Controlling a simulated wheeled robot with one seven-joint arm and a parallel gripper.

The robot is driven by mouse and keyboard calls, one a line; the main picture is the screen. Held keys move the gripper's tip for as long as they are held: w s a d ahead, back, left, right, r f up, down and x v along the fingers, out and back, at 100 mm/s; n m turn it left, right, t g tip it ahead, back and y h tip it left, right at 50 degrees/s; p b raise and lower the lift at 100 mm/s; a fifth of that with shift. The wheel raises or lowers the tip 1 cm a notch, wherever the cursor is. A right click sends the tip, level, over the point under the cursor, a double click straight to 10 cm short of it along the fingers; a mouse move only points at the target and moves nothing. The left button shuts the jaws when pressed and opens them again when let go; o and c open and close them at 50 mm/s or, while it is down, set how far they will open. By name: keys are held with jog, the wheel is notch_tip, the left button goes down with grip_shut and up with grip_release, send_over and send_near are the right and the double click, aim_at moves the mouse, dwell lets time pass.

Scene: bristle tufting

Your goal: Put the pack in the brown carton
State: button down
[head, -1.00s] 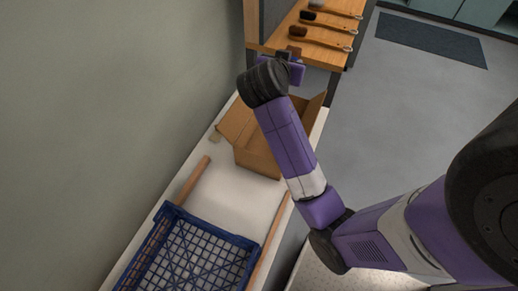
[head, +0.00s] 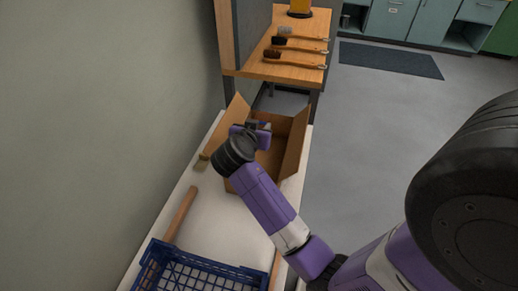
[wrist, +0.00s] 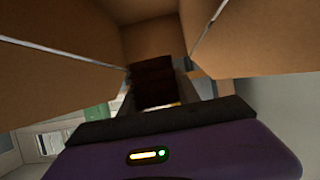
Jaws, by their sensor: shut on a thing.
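The brown carton (head: 293,148) stands open on the far part of the white bench, its flaps raised. My gripper (head: 258,130) is at the carton's mouth, partly hidden by my own wrist. In the wrist view, my gripper (wrist: 155,98) is shut on a dark brown piece, which I take to be the pack (wrist: 152,76). The carton's tan walls and flaps (wrist: 60,68) surround the view above and beside it. I cannot tell how deep the pack is in the carton. The pack is not clear in the head view.
A blue crate (head: 205,271) stands at the near end of the white bench (head: 215,225). Three brushes lie on the wooden shelf (head: 262,72) beyond the carton. Grey floor on the right is clear.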

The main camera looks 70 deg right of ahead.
notch_tip(320, 180, down, 9)
jog(key=shift+r+b, duration=0.15)
jog(key=shift+b, duration=0.35)
jog(key=shift+f+b, duration=0.45)
jog(key=shift+b, duration=0.05)
jog(key=shift+f, duration=0.25)
jog(key=shift+s, duration=0.1)
